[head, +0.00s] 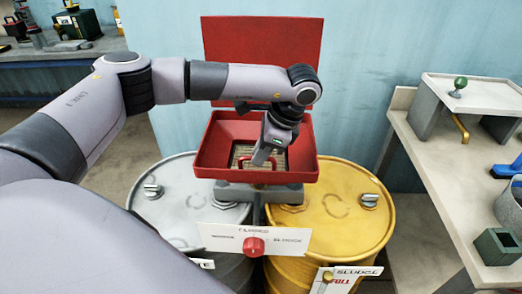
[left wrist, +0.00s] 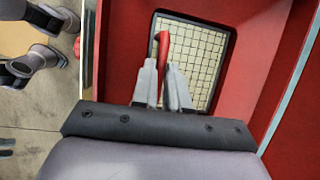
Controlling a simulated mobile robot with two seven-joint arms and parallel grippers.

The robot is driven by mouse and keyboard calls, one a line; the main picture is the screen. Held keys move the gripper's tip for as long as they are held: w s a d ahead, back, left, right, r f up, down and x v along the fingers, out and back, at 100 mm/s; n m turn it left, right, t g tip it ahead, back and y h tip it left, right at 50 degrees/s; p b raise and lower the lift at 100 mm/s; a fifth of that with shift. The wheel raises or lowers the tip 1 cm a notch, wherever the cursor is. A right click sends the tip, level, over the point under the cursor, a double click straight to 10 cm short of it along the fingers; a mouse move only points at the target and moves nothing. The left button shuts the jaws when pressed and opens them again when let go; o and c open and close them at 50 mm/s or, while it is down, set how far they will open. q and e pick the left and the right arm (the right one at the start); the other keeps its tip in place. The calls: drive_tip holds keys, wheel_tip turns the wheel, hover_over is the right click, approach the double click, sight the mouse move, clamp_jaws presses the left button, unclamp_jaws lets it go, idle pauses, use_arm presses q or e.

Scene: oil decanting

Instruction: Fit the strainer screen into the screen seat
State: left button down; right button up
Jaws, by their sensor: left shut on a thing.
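The strainer screen (left wrist: 198,55) is a pale mesh with a dark grid and a red handle (left wrist: 163,50). It lies within the dark-edged square opening, the screen seat (left wrist: 232,50), in the floor of the red basin. In the head view the screen (head: 243,152) shows partly behind my left gripper (head: 262,158), with the red handle in front. My left gripper (left wrist: 164,72) reaches down into the basin and is shut on the red handle. I cannot tell whether the screen lies fully flat in the seat. My right gripper is not in view.
The red basin (head: 210,160) with its raised lid (head: 262,60) stands over a silver drum (head: 165,215) and a yellow drum (head: 345,225). A sign with a red knob (head: 254,246) is in front. A workbench (head: 440,160) stands at the right.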

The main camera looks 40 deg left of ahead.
use_arm(q)
drive_tip(key=c, duration=1.1)
unclamp_jaws()
drive_tip(key=shift+c, duration=0.2)
drive_tip(key=v, duration=1.2)
drive_tip(key=shift+b, duration=0.4)
drive_tip(key=shift+s+f, duration=0.1)
drive_tip(key=shift+s, duration=0.05)
